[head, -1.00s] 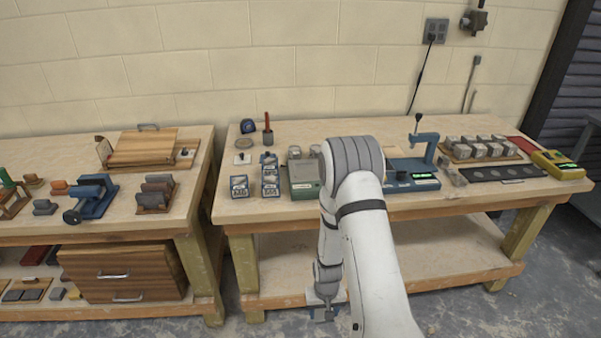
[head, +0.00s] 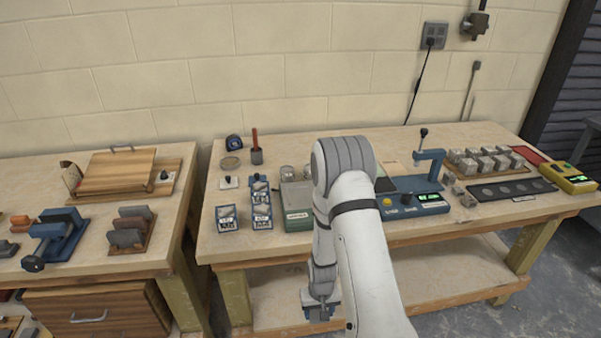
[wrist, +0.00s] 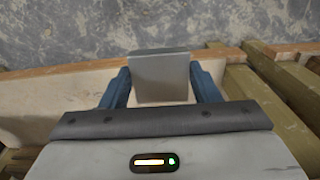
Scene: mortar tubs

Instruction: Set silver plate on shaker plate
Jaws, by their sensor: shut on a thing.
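My gripper (head: 320,311) hangs low in front of the right bench, below its top edge. In the wrist view, its two blue fingers (wrist: 165,88) are shut on a flat grey block, the silver plate (wrist: 160,68), which sticks out beyond them. In the head view the plate is too small to make out clearly. A grey-green box (head: 297,205) with jars at its back and a blue device (head: 415,200) with a lever and green display stand on the bench. I cannot tell for sure which bears the shaker plate; my arm hides the space between them.
The right bench top (head: 330,128) also holds small blue boxes (head: 227,218), a tray of grey blocks (head: 487,161), a dark strip (head: 512,190) and a yellow meter (head: 570,178). The left bench (head: 60,280) carries a blue vise (head: 58,232). The bench's front edge lies above my gripper.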

